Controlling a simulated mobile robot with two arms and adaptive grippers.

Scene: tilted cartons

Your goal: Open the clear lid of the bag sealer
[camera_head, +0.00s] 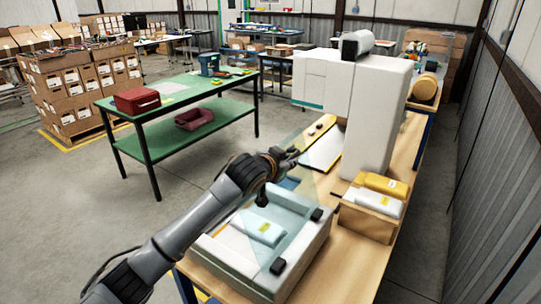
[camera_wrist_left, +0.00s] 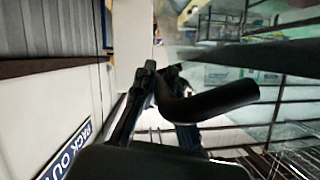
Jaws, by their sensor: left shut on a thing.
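The bag sealer (camera_head: 228,252) is a pale box at the front of the wooden bench, with a white packet (camera_head: 262,232) with a yellow label lying inside. Its clear lid (camera_head: 290,215) is a greenish see-through pane, raised and tilted up from black hinges on the right side. My left gripper (camera_head: 292,156) is at the lid's raised upper part, above the sealer. In the left wrist view the fingers (camera_wrist_left: 155,95) are closed by a black bar-like handle (camera_wrist_left: 215,101); the exact contact is partly hidden. My right gripper is not in view.
A tall white machine (camera_head: 378,120) stands on the bench behind the sealer. A wooden tray (camera_head: 368,222) with yellow and white packets sits right of the lid. A green table (camera_head: 185,95) with red bins stands left, across open floor.

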